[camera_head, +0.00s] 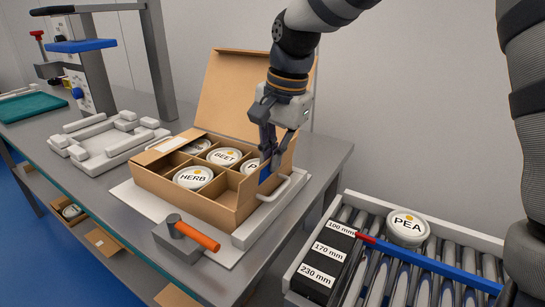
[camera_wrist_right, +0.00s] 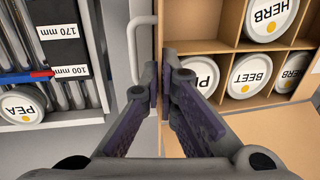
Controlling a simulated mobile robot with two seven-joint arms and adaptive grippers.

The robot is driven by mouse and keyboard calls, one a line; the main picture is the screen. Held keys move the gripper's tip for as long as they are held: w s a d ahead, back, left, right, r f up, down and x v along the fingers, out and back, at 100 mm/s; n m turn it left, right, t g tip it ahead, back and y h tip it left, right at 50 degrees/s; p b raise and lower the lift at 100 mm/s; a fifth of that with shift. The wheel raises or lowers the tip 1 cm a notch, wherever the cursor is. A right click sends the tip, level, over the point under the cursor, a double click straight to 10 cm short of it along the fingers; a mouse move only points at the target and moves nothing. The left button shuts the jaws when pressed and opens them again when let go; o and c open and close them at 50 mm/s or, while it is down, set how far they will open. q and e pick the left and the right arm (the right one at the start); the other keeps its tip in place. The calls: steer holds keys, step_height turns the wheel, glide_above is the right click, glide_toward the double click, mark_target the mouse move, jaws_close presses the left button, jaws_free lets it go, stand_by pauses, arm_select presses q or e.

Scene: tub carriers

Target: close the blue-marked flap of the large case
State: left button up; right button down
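The large case (camera_head: 185,203) is an open cardboard box with dividers. Its back lid (camera_head: 240,85) stands up and a short flap (camera_head: 163,149) lies inward at its left end. White tubs marked HERB (camera_head: 193,178) and BEET (camera_head: 224,157) sit in its compartments. The right-end flap stands upright with a blue mark (camera_head: 265,173). My right gripper (camera_head: 268,140) is at this flap, pointing down. In the right wrist view its fingers (camera_wrist_right: 160,85) are nearly together, one on each side of the flap's thin edge. The fingers hide part of the flap. My left gripper is not in view.
A metal handle (camera_head: 284,188) is just right of the case. A roller conveyor (camera_head: 385,270) with a PEA tub (camera_head: 407,226) and a blue bar is at right. A grey-white fixture (camera_head: 105,140) is at left.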

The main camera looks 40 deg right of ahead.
mark_target(267, 178)
steer(key=shift+w, duration=0.15)
steer(key=shift+w+a+f+g+h, duration=0.2)
steer(key=shift+w+g+h, duration=0.25)
steer(key=shift+g, duration=0.45)
steer(key=shift+w+a+f+g+h+b, duration=0.15)
steer(key=shift+w+g+h+b, duration=0.15)
steer(key=shift+g+b, duration=0.35)
steer(key=shift+w+a+g+h+b, duration=0.2)
steer(key=shift+w+g+h+b, duration=0.25)
steer(key=shift+g, duration=0.5)
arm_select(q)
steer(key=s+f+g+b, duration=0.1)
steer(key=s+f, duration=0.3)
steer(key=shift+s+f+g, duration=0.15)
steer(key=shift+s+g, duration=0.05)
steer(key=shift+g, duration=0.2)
arm_select(e)
steer(key=shift+w+a+g, duration=0.1)
steer(key=shift+w+g, duration=0.1)
steer(key=shift+g, duration=0.4)
steer(key=c, duration=1.9)
jaws_free()
